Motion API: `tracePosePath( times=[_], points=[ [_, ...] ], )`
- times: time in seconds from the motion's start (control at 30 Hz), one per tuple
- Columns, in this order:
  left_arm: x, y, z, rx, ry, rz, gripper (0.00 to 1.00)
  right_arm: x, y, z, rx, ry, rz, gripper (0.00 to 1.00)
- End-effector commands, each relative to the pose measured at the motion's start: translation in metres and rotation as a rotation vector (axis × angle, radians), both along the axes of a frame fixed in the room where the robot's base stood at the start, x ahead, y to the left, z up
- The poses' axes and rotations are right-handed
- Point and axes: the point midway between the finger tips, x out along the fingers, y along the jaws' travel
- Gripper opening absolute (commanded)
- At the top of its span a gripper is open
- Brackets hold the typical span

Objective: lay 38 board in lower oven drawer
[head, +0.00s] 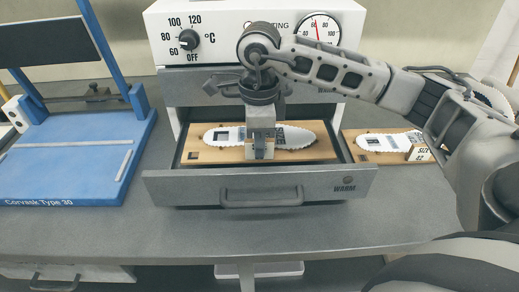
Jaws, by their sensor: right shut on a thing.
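The oven's lower drawer (180,187) is pulled out, with a bar handle and the word WARM on its front. A wooden board (217,156) with a white insole (299,134) on it is within the drawer's outline. I cannot tell whether it rests on the drawer floor or hangs just above it. My right gripper (262,149) reaches down from above and is shut on this board near the middle of its front edge. The gripper covers part of the insole and any size label there, so I cannot read 38. My left gripper is out of view.
The oven (235,33) has a temperature knob (189,40) and a dial above its upper drawer, which looks shut. A second board (361,154), with an insole and a SIZE 42 block, lies right of the drawer. A blue Corvask press (85,170) stands left. The front table strip is clear.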

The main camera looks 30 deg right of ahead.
Motion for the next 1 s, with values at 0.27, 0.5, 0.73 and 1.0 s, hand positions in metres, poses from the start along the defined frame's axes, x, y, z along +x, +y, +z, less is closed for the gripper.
tracePosePath(
  times=[0.27, 0.5, 0.73, 1.0],
  points=[
    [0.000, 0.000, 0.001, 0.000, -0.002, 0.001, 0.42, 0.000, 0.000, -0.029, 0.002, -0.001, 0.000, 0.00],
    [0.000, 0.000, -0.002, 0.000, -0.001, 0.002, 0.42, 0.000, 0.000, -0.032, 0.002, -0.001, 0.000, 0.00],
    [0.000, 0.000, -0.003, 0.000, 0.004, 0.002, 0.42, -0.001, 0.000, -0.032, 0.001, 0.000, 0.000, 0.34],
    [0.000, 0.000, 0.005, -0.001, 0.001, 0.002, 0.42, -0.001, 0.000, -0.026, 0.001, 0.000, 0.000, 0.34]
  ],
)
